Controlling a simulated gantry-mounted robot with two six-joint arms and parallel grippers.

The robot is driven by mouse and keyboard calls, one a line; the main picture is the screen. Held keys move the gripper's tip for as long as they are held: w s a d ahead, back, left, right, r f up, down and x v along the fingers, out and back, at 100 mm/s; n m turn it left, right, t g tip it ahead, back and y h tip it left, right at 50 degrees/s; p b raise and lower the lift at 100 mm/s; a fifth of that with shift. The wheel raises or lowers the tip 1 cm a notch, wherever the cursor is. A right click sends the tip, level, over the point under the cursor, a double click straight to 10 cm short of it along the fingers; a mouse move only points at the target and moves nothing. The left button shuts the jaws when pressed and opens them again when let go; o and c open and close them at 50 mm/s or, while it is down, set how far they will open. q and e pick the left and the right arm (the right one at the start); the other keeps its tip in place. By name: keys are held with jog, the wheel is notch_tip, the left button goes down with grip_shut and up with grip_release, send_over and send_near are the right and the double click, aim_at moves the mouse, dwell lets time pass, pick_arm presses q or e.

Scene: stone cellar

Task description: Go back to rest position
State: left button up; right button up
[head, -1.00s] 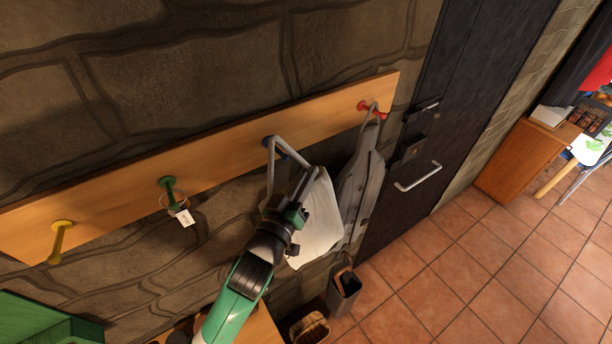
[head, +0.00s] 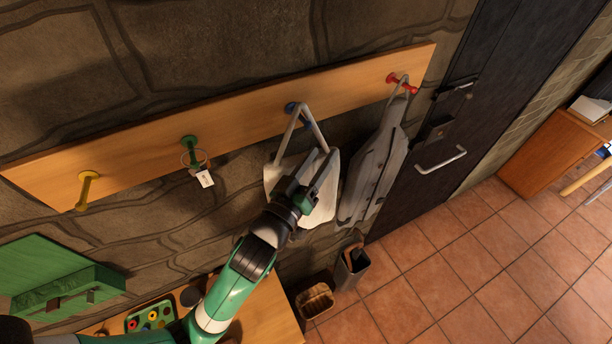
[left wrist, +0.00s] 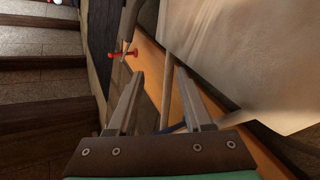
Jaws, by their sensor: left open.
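My left gripper (head: 318,168) is open in front of the pale cloth bag (head: 276,177), hiding part of it. The bag hangs by its grey strap (head: 285,142) from the blue peg (head: 290,107) on the wooden rack. In the left wrist view the open fingers (left wrist: 160,80) show a strap in the gap between them; I cannot tell whether it lies between the fingers or behind them. The bag (left wrist: 240,60) fills the upper right there. My right gripper is not in view.
The wooden rack (head: 245,122) also has a red peg (head: 400,84) holding a grey garment bag (head: 372,170), a green peg (head: 189,143) with a tagged ring, and an empty yellow peg (head: 85,185). A green box (head: 50,270), bench (head: 262,318), basket (head: 314,300) and bin (head: 351,270) are below.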

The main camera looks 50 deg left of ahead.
pick_arm(q)
jog(key=b+v, duration=0.1)
jog(key=v, duration=0.7)
jog(key=w+d+r+n+t+y+p, duration=0.1)
jog(key=w+r+t+p, duration=0.15)
jog(key=r, duration=0.95)
jog(key=w+r+n+t+p, duration=0.1)
jog(key=r+t, duration=0.2)
jog(key=r, duration=0.9)
jog(key=s+d+r+m+t+h, duration=0.1)
jog(key=d+r+m+h, duration=0.1)
jog(key=r+m+h, duration=0.1)
jog(key=s+d+r+m+t+h+p, duration=0.1)
jog(key=d+r+m+t+h, duration=0.1)
jog(key=r+m, duration=0.3)
jog(key=s+d+r+m+t+h, duration=0.1)
jog(key=d+r+m+h, duration=0.2)
jog(key=r, duration=0.6)
jog(key=shift+s+m+h, duration=0.2)
jog(key=shift+m+h, duration=0.2)
jog(key=shift+h, duration=0.3)
